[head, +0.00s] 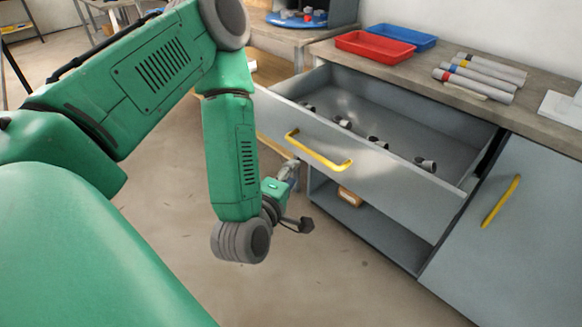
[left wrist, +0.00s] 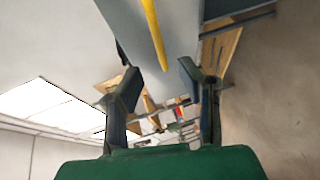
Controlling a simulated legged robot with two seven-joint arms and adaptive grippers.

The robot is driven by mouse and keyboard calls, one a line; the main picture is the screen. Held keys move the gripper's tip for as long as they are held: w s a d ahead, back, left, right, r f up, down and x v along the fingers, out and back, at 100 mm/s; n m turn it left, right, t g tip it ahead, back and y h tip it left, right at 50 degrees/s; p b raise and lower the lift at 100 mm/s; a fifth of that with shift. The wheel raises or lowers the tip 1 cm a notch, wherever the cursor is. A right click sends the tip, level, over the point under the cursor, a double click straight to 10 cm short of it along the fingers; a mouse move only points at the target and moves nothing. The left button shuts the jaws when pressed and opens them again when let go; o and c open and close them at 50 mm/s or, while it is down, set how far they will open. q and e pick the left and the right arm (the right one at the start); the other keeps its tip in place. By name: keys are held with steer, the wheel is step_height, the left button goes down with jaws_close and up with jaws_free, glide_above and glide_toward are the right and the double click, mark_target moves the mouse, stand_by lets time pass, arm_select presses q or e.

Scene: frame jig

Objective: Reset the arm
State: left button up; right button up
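My left arm, green with grey joints, comes in from the left in the head view and bends down in front of the workbench. My left gripper (head: 290,175) is small and partly hidden by the wrist there, close to the front of an open drawer (head: 390,178). In the left wrist view its two dark fingers (left wrist: 160,95) stand well apart with nothing between them. The drawer's yellow handle (head: 318,152) is to the right of the gripper, apart from it. The handle also crosses the top of the left wrist view (left wrist: 154,35). My right gripper is not in view.
Several small dark-and-grey parts lie in the drawer. On the worktop (head: 345,50) are a red tray (head: 374,46), a blue tray (head: 403,36) and several grey tubes (head: 475,84). A cabinet door with a yellow handle (head: 501,201) is at right. The floor (head: 310,280) in front is clear.

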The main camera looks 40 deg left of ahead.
arm_select(q)
steer(key=shift+d, duration=0.1)
steer(key=s+d+f+m+g+h, duration=0.3)
steer(key=s+d+f+m, duration=0.1)
steer(key=f+m, duration=0.25)
steer(key=s+d+f+m+g+h, duration=0.25)
steer(key=s+f+m+g, duration=0.2)
steer(key=f, duration=0.25)
steer(key=s+f+m+g, duration=0.5)
steer(key=s+m+g, duration=0.2)
steer(key=s+m, duration=0.3)
steer(key=s, duration=0.3)
steer(key=shift+m, duration=0.3)
steer(key=shift+a+f, duration=0.1)
steer(key=shift+f, duration=0.05)
